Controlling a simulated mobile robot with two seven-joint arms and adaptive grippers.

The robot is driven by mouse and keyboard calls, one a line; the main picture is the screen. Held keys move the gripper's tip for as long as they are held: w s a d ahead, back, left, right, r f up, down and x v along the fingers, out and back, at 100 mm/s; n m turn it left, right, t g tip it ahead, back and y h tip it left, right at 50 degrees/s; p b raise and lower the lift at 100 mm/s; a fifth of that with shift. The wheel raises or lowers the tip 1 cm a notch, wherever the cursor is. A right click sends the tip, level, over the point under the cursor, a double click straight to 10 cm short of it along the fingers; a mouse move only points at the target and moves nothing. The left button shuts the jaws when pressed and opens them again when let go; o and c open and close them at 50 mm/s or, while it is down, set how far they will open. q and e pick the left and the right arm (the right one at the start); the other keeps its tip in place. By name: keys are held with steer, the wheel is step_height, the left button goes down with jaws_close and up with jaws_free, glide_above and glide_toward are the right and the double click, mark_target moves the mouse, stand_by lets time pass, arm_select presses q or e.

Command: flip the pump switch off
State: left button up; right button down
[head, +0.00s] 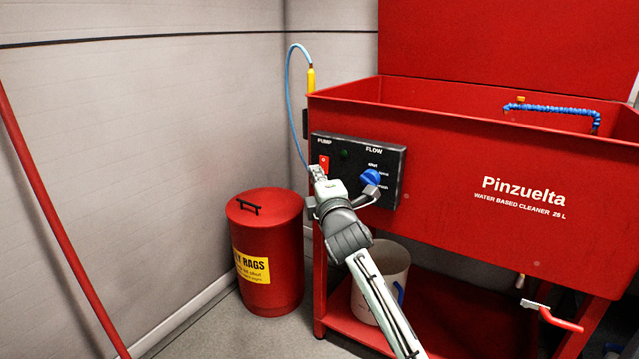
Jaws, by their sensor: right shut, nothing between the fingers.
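The pump switch (324,163) is a small red rocker under the word PUMP on the black control panel (393,193) of the red parts washer (480,185). My right gripper (316,170) is shut and empty, with its tips right at the lower part of the switch. I cannot tell whether they touch it. A dark green lamp (344,155) sits right of the switch. The blue flow knob (371,177) is farther right, just above part of my right gripper. My left gripper is not in view.
A red rags bin (266,250) stands on the floor left of the washer. A white bucket (386,280) stands on the washer's lower shelf behind my right arm. A red pole (50,210) leans at the far left. A light blue hose (289,90) loops beside the panel.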

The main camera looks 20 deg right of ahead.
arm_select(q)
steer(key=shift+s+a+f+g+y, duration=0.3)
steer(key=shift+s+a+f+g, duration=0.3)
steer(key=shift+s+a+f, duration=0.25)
arm_select(e)
steer(key=s, duration=0.6)
steer(key=shift+a+r, duration=0.2)
steer(key=shift+a, duration=0.1)
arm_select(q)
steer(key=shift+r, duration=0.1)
